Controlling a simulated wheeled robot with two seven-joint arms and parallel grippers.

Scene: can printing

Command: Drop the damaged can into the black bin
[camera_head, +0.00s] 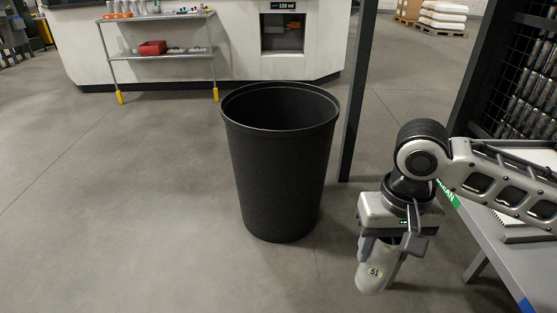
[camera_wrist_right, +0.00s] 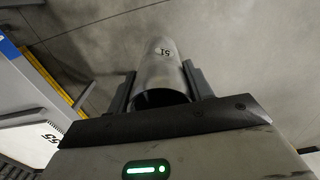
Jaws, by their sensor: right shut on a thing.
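The black bin (camera_head: 280,170) stands open on the floor in the middle of the head view. My right gripper (camera_head: 388,255) is to the right of the bin, pointing down. It is shut on a grey can (camera_head: 372,276) marked "51", held over the floor and apart from the bin. The can also shows in the right wrist view (camera_wrist_right: 162,72) between the two fingers, with one dark open end toward the gripper. I cannot make out damage on the can. My left gripper is not in view.
A grey table (camera_head: 510,262) stands at the right, below my right arm. A dark post (camera_head: 357,95) rises behind the bin at its right. A wire shelf cart (camera_head: 160,50) stands at the back left. The floor left of the bin is clear.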

